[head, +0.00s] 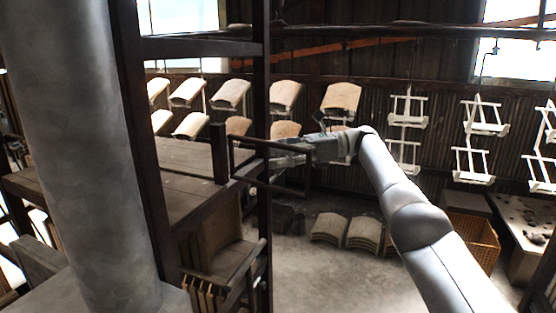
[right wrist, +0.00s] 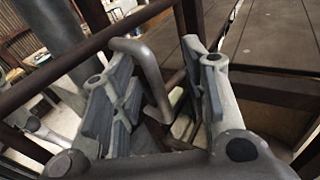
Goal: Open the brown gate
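The brown gate (head: 262,143) is a frame of dark rails at the edge of the raised wooden platform, left of centre in the head view. My right gripper (head: 288,154) reaches it from the right, at the rails' right end. In the right wrist view my right gripper (right wrist: 158,72) is open, its two fingers apart. A bent grey metal handle (right wrist: 150,72) stands between the fingers, with visible gaps on both sides. A brown bar (right wrist: 75,52), seemingly part of the gate, runs behind it. My left gripper is out of view.
A dark post (head: 262,90) rises beside the gate. The wooden platform (head: 185,160) lies behind it. White hangers (head: 407,112) and curved wooden panels (head: 340,98) hang at the back. Stacked panels (head: 364,232) and an orange crate (head: 472,238) stand on the floor.

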